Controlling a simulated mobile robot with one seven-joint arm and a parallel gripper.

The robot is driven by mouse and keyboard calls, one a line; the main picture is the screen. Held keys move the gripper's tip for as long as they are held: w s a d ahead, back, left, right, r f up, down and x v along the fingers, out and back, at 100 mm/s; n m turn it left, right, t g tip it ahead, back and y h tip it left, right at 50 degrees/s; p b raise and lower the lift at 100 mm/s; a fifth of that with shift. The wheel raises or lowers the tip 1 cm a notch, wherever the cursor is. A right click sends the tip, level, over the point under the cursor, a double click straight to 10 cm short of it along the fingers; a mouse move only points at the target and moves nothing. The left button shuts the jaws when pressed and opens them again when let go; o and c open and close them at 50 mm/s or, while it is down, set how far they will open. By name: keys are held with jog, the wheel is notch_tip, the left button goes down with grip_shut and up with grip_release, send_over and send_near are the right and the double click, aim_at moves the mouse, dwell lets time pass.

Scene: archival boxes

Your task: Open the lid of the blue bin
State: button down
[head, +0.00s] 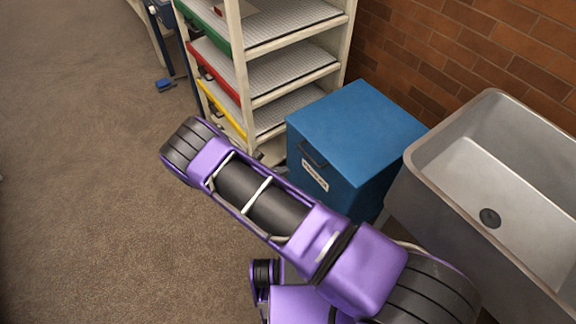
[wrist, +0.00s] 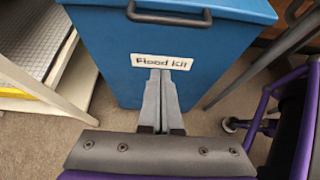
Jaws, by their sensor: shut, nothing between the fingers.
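The blue bin (head: 345,125) stands on the floor right of the shelf rack in the head view, its flat lid (head: 365,115) closed. A dark handle (head: 312,155) and a white label sit on its front. In the wrist view the bin (wrist: 110,45) fills the upper middle, with the handle (wrist: 168,20) near the top and the "Flood Kit" label (wrist: 165,61) below it. My gripper (wrist: 161,73) is shut and empty, its fingertips in front of the label and below the handle. Whether they touch the bin is unclear. My arm hides the gripper in the head view.
A cream shelf rack (head: 243,70) with several coloured-edge shelves stands left of the bin. A grey sink (head: 420,190) is close on its right, and a brick wall (head: 420,40) is behind. Open carpet (head: 90,190) lies to the left.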

jog(key=w+d, duration=0.4)
jog(key=d, duration=0.2)
jog(key=shift+w, duration=0.2)
